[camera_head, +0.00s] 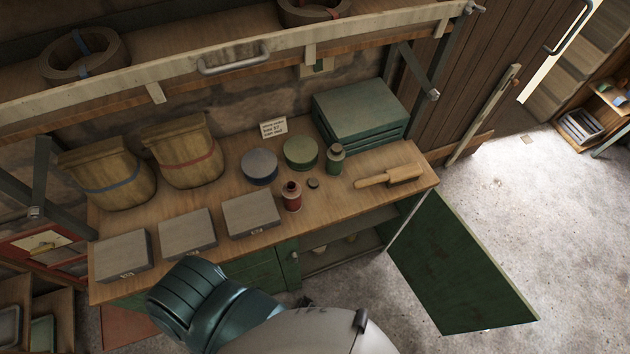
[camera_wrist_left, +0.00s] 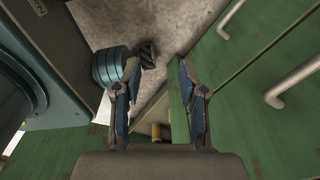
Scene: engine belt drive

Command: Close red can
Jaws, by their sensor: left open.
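The red can (camera_head: 291,197) stands upright on the wooden workbench, near its front edge. It has a narrow neck; its opening is too small to make out clearly. A small dark round cap (camera_head: 313,183) lies on the bench just right of the red can, apart from it. My left gripper (camera_wrist_left: 160,105) shows in the left wrist view with its two fingers apart. A green panel edge appears near its right finger; nothing is clearly held. Neither gripper shows in the head view, and the red can does not show in the wrist view.
The workbench (camera_head: 340,203) also holds a green can (camera_head: 335,160), round blue (camera_head: 259,166) and green (camera_head: 300,152) tins, a wooden brush-like tool (camera_head: 388,176), grey boxes (camera_head: 187,233), baskets (camera_head: 184,152) and a green chest (camera_head: 362,110). A green cabinet door (camera_head: 458,262) stands open below.

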